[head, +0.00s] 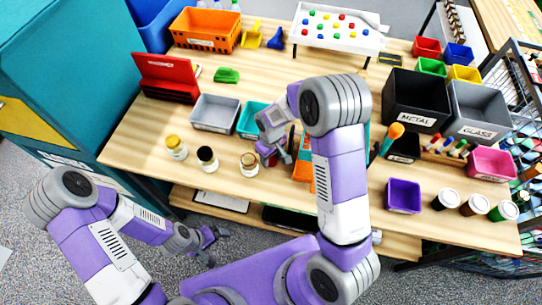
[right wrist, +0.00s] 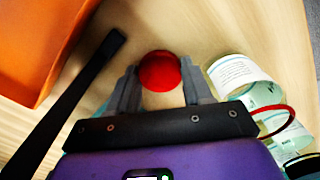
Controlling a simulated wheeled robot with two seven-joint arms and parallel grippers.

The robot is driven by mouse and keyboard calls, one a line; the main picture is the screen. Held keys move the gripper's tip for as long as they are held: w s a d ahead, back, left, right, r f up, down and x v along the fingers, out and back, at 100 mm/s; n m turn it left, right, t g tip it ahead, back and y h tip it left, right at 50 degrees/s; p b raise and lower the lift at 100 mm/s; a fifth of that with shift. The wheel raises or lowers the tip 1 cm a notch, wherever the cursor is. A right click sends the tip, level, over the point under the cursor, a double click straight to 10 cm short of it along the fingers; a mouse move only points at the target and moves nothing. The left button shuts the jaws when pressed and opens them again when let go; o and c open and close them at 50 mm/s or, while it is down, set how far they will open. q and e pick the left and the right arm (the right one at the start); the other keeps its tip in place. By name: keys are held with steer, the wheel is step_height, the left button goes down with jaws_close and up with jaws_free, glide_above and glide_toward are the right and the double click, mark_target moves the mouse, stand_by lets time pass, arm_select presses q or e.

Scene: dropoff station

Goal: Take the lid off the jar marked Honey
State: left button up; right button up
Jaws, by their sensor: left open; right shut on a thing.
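My right gripper (head: 274,152) is just right of the pale-topped jar. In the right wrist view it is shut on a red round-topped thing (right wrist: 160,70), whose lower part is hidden. A clear labelled jar (right wrist: 240,77) is close beside the right finger. My left gripper (head: 205,243) is open and empty, in front of the table edge.
Beside my right gripper is an orange container (head: 303,168), also in the right wrist view (right wrist: 35,40). Behind are a grey bin (head: 215,113) and a teal bin (head: 252,119). Wood left of the jars is clear.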

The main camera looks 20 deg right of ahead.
mark_target(271, 159)
steer(key=shift+f, duration=0.2)
steer(key=o, duration=0.9)
steer(key=shift+r, duration=0.2)
steer(key=shift+r, duration=0.35)
step_height(271, 159, up, 11)
steer(key=p, duration=0.1)
steer(key=shift+r+p, duration=0.2)
steer(key=shift+p, duration=0.1)
